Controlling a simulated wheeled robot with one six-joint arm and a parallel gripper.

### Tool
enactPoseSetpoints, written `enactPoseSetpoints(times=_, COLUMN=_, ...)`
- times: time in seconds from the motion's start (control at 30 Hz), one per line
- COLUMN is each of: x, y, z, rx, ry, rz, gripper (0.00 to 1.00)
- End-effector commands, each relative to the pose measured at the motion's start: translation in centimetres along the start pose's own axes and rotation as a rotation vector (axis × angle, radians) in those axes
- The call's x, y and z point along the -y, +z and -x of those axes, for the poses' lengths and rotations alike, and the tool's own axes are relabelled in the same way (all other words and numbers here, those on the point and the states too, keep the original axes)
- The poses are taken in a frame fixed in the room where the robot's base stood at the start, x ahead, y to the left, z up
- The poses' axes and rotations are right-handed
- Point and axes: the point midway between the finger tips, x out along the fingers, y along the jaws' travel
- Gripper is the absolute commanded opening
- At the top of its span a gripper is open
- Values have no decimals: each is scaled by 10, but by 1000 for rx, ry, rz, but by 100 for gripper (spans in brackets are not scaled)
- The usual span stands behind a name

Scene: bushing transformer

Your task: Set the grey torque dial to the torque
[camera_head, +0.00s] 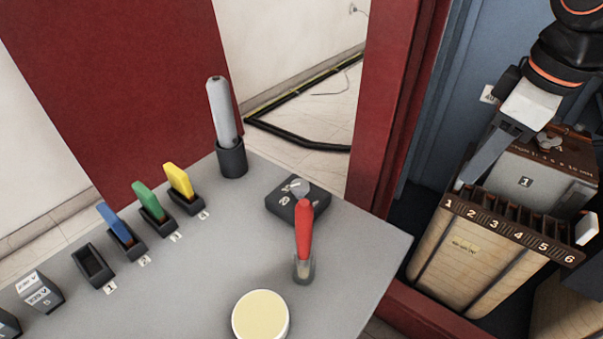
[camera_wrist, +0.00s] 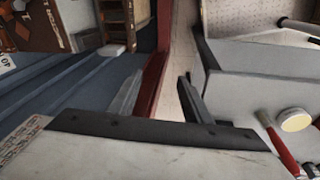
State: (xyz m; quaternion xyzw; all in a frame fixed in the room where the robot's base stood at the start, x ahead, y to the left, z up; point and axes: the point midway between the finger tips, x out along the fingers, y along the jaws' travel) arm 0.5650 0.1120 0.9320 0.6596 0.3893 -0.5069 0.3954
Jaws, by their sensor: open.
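Markings show on the block, but I cannot read the dial's setting. My gripper (camera_wrist: 158,98) is open and empty in the wrist view, its two grey fingers apart. I cannot make out the dial in the wrist view.
A red-handled tool (camera_head: 304,230) stands upright beside the dial block. A round cream-topped piece (camera_head: 260,316), a grey-handled tool in a dark holder (camera_head: 232,157) and several coloured pieces in slots share the table (camera_head: 350,285). A red post (camera_head: 385,100) rises between table and crate (camera_head: 465,247).

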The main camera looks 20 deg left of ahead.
Motion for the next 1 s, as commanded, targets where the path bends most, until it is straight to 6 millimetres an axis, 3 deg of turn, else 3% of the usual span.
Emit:
enactPoseSetpoints(times=0.1, x=10, y=-37, z=15, rx=10, ry=-29, rz=164, gripper=45)
enactPoseSetpoints(times=0.37, x=45, y=-107, z=46, rx=32, ry=-91, rz=515, gripper=45)
enactPoseSetpoints(times=0.6, x=92, y=-166, z=72, rx=47, ry=-146, rz=839, gripper=45)
enactPoseSetpoints(times=0.8, x=139, y=-207, z=92, rx=58, ry=-189, rz=1096, gripper=45)
enactPoseSetpoints(times=1.0, x=172, y=-228, z=104, rx=64, ry=-216, rz=1258, gripper=45)
